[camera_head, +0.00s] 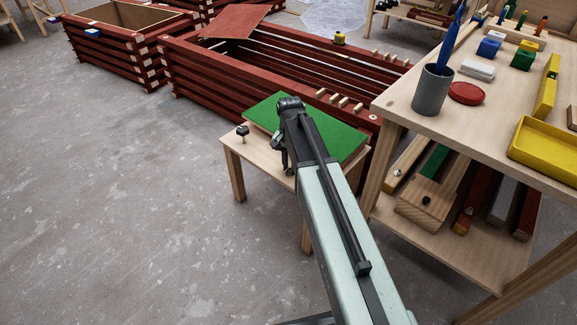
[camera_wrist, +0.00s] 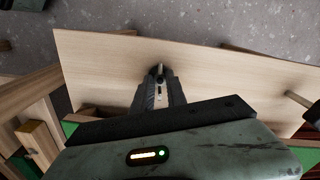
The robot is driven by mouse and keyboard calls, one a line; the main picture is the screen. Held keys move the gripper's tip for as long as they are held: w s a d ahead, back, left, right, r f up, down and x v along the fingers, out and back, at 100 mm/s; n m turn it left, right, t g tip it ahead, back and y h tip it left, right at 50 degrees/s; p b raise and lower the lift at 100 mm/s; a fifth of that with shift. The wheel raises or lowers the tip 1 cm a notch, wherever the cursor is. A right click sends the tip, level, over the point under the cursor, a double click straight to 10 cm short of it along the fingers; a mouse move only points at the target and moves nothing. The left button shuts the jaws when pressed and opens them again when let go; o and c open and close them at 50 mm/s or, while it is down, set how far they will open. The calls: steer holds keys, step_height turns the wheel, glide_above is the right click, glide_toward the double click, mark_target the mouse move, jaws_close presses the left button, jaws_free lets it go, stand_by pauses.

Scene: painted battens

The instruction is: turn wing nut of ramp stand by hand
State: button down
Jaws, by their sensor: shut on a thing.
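The ramp stand (camera_head: 262,164) is a low pale wooden stand with a green sloped board (camera_head: 340,137) on top. My gripper (camera_head: 284,168) reaches down at the stand's near side. In the wrist view my gripper (camera_wrist: 160,78) is shut on a small dark part, which seems to be the wing nut (camera_wrist: 160,68), in front of the pale board (camera_wrist: 105,62). The jaws cover most of it, so its shape and angle cannot be told. A dark knob (camera_head: 242,131) stands apart at the stand's left corner.
A workbench (camera_head: 395,101) stands close on the right, with a grey cup (camera_head: 432,92), a red disc (camera_head: 466,93) and a yellow tray (camera_head: 545,150). Red batten crates (camera_head: 190,75) lie behind the stand. The floor at left is clear.

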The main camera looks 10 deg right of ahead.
mark_target(290, 169)
steer(key=shift+s+d+m, duration=0.1)
steer(key=shift+m, duration=0.2)
stand_by(0.4)
steer(key=c, duration=1.3)
jaws_free()
steer(key=shift+c, duration=0.2)
steer(key=shift+r, duration=0.1)
step_height(290, 169, up, 8)
steer(key=p, duration=0.7)
steer(key=shift+p, duration=0.4)
